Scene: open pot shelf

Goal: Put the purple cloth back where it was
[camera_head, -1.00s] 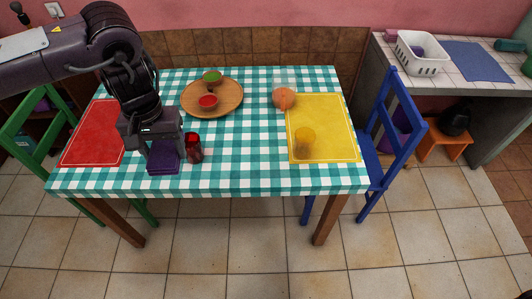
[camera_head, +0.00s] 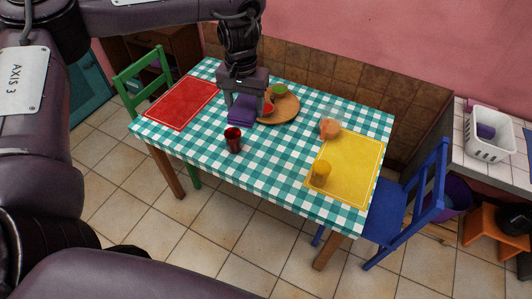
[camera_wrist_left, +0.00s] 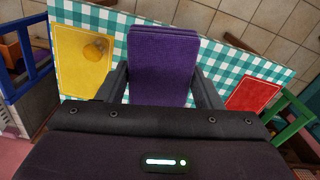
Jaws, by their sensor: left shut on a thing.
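The purple cloth (camera_head: 240,110) is a folded flat block held by my left gripper (camera_head: 245,98) over the back left part of the checked table. In the left wrist view the cloth (camera_wrist_left: 163,62) sits between the two fingers of the left gripper (camera_wrist_left: 163,90), which are shut on it. The table shows past the cloth; I cannot tell if the cloth touches it. My right gripper is not in view.
A red glass (camera_head: 233,140) stands in front of the cloth. A wooden tray (camera_head: 290,113) with green and red bowls is just right. A red mat (camera_head: 182,103) lies left; a yellow mat (camera_head: 350,170) with a yellow glass (camera_head: 321,173) lies right. Free cloth-covered table lies centrally.

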